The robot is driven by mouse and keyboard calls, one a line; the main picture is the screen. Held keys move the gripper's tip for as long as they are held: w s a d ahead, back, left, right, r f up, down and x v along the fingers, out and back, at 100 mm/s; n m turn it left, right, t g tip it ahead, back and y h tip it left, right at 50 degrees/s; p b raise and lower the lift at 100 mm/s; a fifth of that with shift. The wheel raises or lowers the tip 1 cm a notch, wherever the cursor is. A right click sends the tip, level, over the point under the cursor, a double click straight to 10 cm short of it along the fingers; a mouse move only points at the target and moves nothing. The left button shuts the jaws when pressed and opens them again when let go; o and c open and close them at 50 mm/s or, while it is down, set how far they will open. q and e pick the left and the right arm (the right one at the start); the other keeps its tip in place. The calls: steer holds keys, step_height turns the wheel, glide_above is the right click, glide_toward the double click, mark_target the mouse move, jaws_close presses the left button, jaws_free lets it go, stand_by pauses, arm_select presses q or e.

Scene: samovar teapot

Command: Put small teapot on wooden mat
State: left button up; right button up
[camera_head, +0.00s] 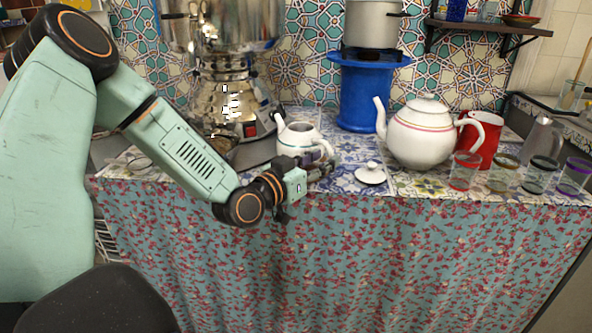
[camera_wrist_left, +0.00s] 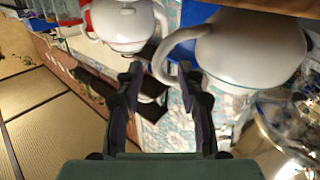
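My left gripper (camera_head: 324,170) is at the handle side, low over the counter. In the left wrist view, the fingers of my left gripper (camera_wrist_left: 161,72) are apart, and the curved handle of the small teapot (camera_wrist_left: 248,48) reaches into the space between them. I cannot tell whether they touch it. I cannot make out a wooden mat. My right gripper is not in view.
A white lid (camera_head: 370,174) lies right of the gripper. A large white teapot (camera_head: 422,133), a red jug (camera_head: 483,140) and several glasses stand further right. The samovar (camera_head: 228,100) and a blue stand (camera_head: 366,95) are behind. The counter's front edge is close under my arm.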

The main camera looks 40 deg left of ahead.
arm_select(q)
steer(key=shift+s+p, duration=4.15)
steer(key=shift+s, duration=0.9)
steer(key=s+d+f+g+h, duration=0.1)
steer(key=s+d+f+g, duration=0.35)
steer(key=f, duration=0.25)
steer(key=s+d+f+g+h, duration=0.1)
steer(key=s+d+f+g, duration=0.35)
steer(key=f, duration=0.35)
steer(key=s+d+f+g+y, duration=0.1)
steer(key=s+f+g, duration=0.1)
steer(key=s, duration=0.4)
steer(key=s+d+f+g+y, duration=0.1)
steer(key=s+f+g, duration=0.2)
steer(key=s, duration=0.3)
steer(key=s+d+f+n+g+y, duration=0.1)
steer(key=s+f+g, duration=0.2)
steer(key=s, duration=0.3)
steer(key=shift+s+g+y, duration=0.4)
steer(key=shift+g, duration=0.1)
